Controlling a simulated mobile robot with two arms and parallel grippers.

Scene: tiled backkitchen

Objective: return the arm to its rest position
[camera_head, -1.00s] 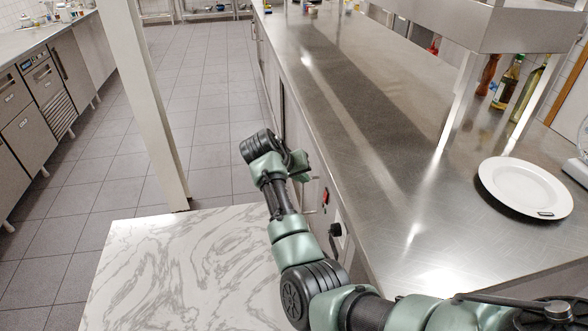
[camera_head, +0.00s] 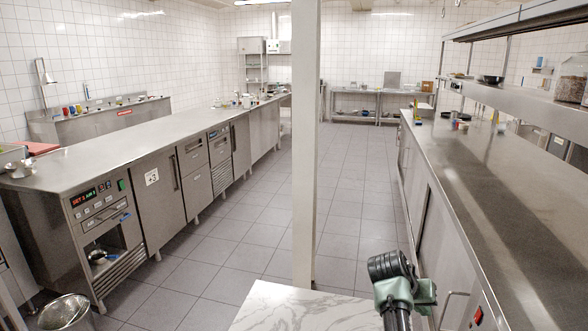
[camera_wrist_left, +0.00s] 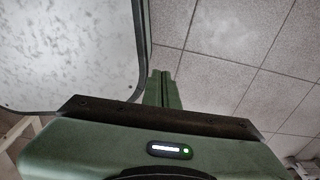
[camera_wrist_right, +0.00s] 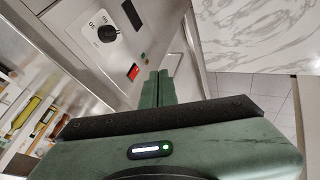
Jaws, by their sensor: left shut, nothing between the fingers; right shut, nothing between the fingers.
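My right gripper (camera_head: 427,294) is at the bottom of the head view, beside the right steel counter's front. In the right wrist view its green fingers (camera_wrist_right: 157,88) are together with nothing between them. They point along a steel front panel with a black knob (camera_wrist_right: 107,34) and a red switch (camera_wrist_right: 133,71); I see no clear contact. My left gripper (camera_wrist_left: 162,88) shows only in the left wrist view. Its fingers are together and empty, in front of large grey tiles and a pale framed panel (camera_wrist_left: 65,50). The left arm is outside the head view.
A marble-patterned top (camera_head: 290,309) lies just left of my right arm, with a white post (camera_head: 304,150) rising behind it. The long steel counter (camera_head: 500,190) runs along the right, cabinets (camera_head: 155,205) along the left. The tiled aisle (camera_head: 350,190) between them is clear.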

